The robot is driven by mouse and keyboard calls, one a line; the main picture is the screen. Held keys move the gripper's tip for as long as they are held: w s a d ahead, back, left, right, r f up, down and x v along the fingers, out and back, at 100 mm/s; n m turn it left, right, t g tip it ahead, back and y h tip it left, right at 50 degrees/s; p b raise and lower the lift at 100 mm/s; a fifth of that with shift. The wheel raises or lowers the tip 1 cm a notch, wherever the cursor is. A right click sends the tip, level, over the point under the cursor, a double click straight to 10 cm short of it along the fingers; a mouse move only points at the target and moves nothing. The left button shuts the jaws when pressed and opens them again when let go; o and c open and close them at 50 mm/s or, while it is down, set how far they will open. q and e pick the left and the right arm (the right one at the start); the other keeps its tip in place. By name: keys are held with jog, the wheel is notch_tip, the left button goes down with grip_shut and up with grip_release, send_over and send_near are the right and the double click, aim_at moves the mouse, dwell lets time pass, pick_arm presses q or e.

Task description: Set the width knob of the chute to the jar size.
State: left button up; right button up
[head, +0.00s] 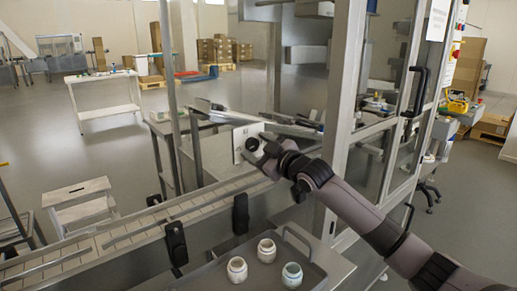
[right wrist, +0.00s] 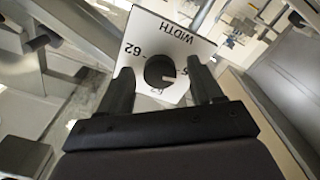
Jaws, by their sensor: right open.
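The width knob (right wrist: 160,71) is a round black dial with a light notch at its lower right. It sits on a white plate (right wrist: 176,32) marked "WIDTH" and "62"; other marks are partly covered. In the head view the plate (head: 239,151) stands above the conveyor, with the knob (head: 252,144) in front of the right gripper (head: 262,149). In the right wrist view my right gripper (right wrist: 159,67) is open, one finger on either side of the knob. I cannot tell whether they touch it. Three pale jars (head: 266,250) stand on a metal tray. My left gripper is out of view.
A slatted conveyor (head: 140,229) runs from lower left toward the plate, with black brackets (head: 240,213) on its near side. A metal post (head: 340,110) and glazed frame stand right of the plate, close to my right arm. The tray (head: 215,279) is in front.

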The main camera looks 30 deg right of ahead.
jog(key=shift+s, duration=0.1)
jog(key=s+b, duration=0.1)
jog(key=s, duration=0.6)
jog(key=shift+d, duration=0.3)
dwell(0.4)
